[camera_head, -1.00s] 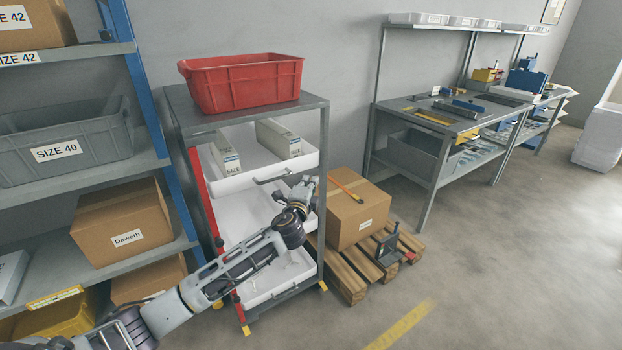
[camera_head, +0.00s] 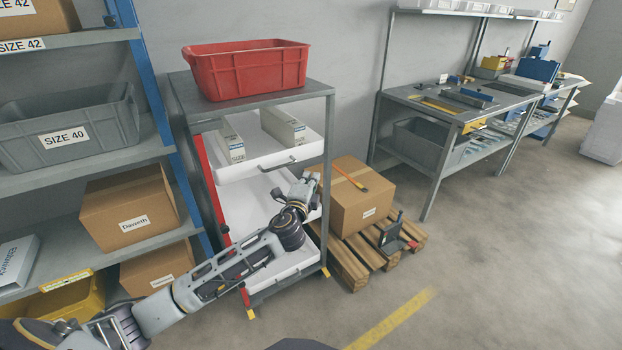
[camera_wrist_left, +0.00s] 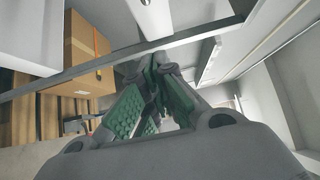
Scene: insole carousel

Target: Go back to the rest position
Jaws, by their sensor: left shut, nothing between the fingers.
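My left arm comes in from the lower left in the head view. My left gripper (camera_head: 308,188) is at the front of the grey metal cart (camera_head: 327,225), near its middle white tray (camera_head: 245,205) and just below the top drawer (camera_head: 268,163). In the left wrist view the green-padded fingers of the left gripper (camera_wrist_left: 150,75) are closed together with nothing visible between them. A grey bar of the cart (camera_wrist_left: 120,60) crosses close to the fingertips. Whether they touch the cart cannot be told. My right gripper is not in view.
A red bin (camera_head: 247,72) stands on the cart. A cardboard box (camera_head: 358,200) sits on a pallet (camera_head: 350,262) to the right. A shelf with boxes and a grey bin (camera_head: 70,130) stands left. A workbench (camera_head: 425,160) stands back right. The right floor is clear.

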